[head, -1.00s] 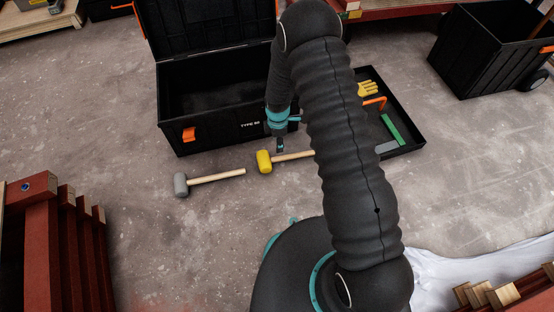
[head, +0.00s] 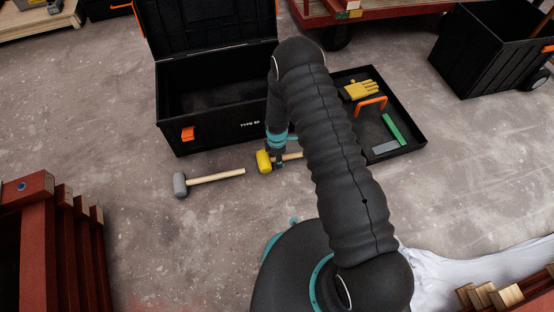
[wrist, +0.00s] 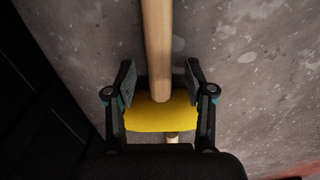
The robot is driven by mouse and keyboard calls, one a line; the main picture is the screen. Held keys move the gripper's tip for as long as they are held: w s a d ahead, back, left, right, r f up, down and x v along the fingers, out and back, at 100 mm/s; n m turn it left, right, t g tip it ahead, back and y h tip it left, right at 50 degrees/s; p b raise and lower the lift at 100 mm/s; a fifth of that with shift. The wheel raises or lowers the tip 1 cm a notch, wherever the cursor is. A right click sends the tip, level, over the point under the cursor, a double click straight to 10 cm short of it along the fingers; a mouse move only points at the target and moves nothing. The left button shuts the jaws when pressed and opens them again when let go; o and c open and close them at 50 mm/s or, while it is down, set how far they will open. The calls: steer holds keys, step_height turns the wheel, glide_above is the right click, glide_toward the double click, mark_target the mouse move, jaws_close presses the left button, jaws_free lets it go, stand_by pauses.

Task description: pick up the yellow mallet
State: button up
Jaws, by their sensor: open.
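The yellow mallet lies on the concrete floor in front of the black toolbox, its yellow head (head: 263,162) to the left and its pale wooden handle (head: 292,156) running right, partly behind my arm. In the wrist view the yellow head (wrist: 160,116) shows between the fingers, with the handle (wrist: 157,45) running up the picture. My gripper (wrist: 160,88) is open, one finger on each side of the handle near the head. A gap shows between each finger and the handle. In the head view my gripper (head: 279,163) is low at the mallet, beside its head.
A grey mallet (head: 180,185) lies on the floor to the left. The open black toolbox (head: 215,137) stands just behind. Red battens (head: 35,235) stand at front left.

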jaws_close()
stand_by(0.4)
